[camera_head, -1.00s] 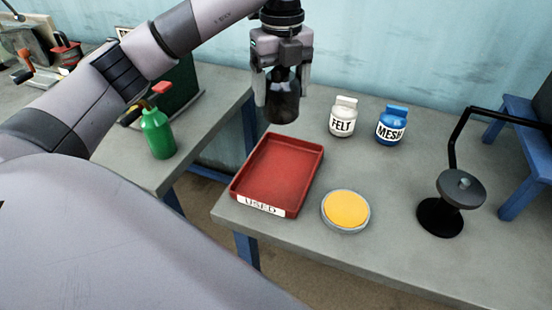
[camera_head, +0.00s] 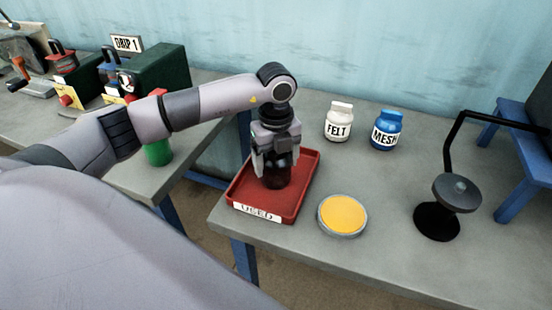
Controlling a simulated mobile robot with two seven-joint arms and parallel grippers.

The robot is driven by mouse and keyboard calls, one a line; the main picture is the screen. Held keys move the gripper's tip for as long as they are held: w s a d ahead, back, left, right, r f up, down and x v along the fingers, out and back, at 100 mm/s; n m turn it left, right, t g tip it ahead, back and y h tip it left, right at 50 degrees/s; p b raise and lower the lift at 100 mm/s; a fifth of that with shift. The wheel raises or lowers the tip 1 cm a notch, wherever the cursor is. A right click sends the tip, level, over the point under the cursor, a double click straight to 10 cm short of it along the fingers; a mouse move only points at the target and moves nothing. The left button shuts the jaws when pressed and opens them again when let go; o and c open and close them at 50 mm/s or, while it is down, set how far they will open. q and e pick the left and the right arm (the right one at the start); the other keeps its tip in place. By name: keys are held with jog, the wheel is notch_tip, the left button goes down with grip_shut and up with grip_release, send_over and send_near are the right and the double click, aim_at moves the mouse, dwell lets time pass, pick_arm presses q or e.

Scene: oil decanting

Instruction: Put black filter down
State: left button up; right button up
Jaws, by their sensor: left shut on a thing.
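My left gripper (camera_head: 275,163) points down over the red tray (camera_head: 298,190) labelled "USED". It is shut on the black filter (camera_head: 277,176), a dark, upright, rounded piece between its fingers. The filter is low, inside the outline of the tray. I cannot tell whether its bottom touches the tray floor. My right gripper does not show.
A white FELT jar (camera_head: 338,124) and a blue MESH jar (camera_head: 387,131) stand behind the tray. A round yellow-topped dish (camera_head: 342,214) is at its right. A black stand (camera_head: 440,220) is further right. A green bottle (camera_head: 158,152) stands on the left table.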

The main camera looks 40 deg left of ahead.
pick_arm(q)
jog(key=shift+f, duration=0.15)
jog(key=o, duration=1.2)
jog(key=shift+r, duration=0.25)
notch_tip(320, 180, up, 12)
jog(key=shift+f+b, duration=0.1)
jog(key=shift+b, duration=0.35)
